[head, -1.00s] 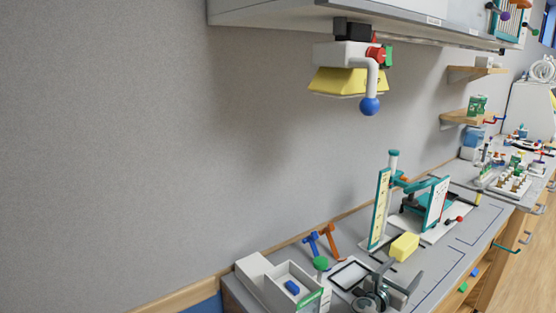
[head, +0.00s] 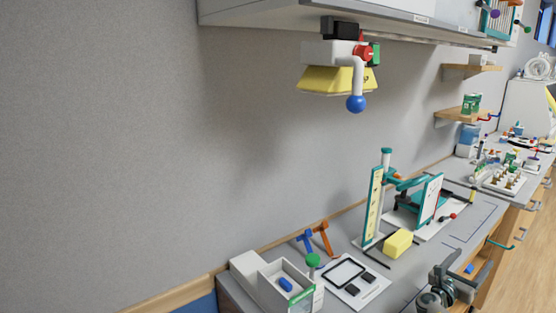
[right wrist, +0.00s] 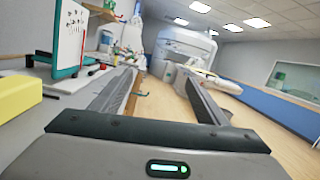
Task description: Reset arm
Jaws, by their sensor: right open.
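My right gripper (head: 463,272) is in the lower right of the head view, over the front edge of the bench. It is open and holds nothing. In the right wrist view its two fingers (right wrist: 165,95) stand apart with floor and bench front between them. The yellow block (head: 398,243) lies on the bench to the left of the gripper, apart from it; it also shows at the left edge of the right wrist view (right wrist: 18,98). My left gripper is in neither view.
The bench (head: 400,285) carries a white drawer box (head: 262,275), a white plate with black blocks (head: 375,280) and a teal-framed stand (head: 372,207). A yellow lamp-like fixture (head: 335,80) hangs from the cabinet above. Open floor (head: 530,260) lies to the right.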

